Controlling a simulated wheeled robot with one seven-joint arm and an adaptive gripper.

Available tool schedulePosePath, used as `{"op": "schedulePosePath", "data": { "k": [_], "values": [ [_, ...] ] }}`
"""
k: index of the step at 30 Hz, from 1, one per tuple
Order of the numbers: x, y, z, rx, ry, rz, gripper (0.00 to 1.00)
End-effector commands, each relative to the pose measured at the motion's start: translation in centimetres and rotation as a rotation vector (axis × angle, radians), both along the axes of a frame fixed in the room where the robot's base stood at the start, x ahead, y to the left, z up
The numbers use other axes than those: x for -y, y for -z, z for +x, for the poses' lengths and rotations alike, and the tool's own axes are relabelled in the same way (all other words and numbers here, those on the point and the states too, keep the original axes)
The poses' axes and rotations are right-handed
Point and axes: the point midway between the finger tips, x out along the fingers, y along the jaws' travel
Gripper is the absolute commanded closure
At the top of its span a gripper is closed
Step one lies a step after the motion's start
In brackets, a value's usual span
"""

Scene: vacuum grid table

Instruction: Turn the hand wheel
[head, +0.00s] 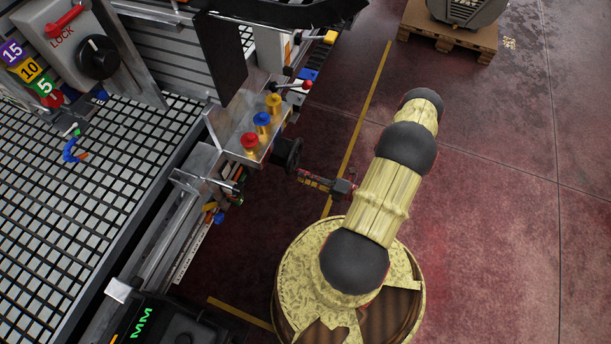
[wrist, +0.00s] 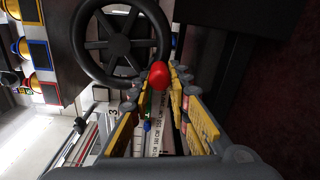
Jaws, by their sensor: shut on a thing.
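The hand wheel (head: 294,153) is black and sits on the side of the grid table's metal frame. In the wrist view the spoked hand wheel (wrist: 119,46) fills the upper left, with a red knob (wrist: 159,75) at its lower right rim. My gripper (wrist: 160,80) has its yellow-padded fingers around the red knob and is shut on it. In the head view my gripper (head: 300,174) reaches the wheel from the lower right. The knob cannot be made out there.
Red, blue and gold knobs (head: 262,120) stand on a metal block beside the wheel. The grid table (head: 60,190) lies left, with a control panel (head: 70,45) above it. A pallet (head: 450,35) stands at the far right back. The red floor (head: 500,200) is clear.

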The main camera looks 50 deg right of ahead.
Motion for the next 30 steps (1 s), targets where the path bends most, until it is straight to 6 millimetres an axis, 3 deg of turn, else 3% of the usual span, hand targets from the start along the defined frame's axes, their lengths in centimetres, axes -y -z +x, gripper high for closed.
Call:
{"op": "schedulePosePath", "data": {
  "k": [1,2,11,23,30],
  "values": [
    [-1.0,0.7,-0.3,-0.018,-0.011,0.011,1.0],
    [-1.0,0.7,-0.3,-0.018,-0.011,0.011,0.81],
    [-0.6,0.5,-0.2,-0.013,-0.007,0.004,0.64],
    [-0.2,0.4,-0.4,-0.011,-0.004,0.0,0.63],
    [1.1,0.3,-3.2,-0.01,0.0,0.0,0.63]
  ]
}}
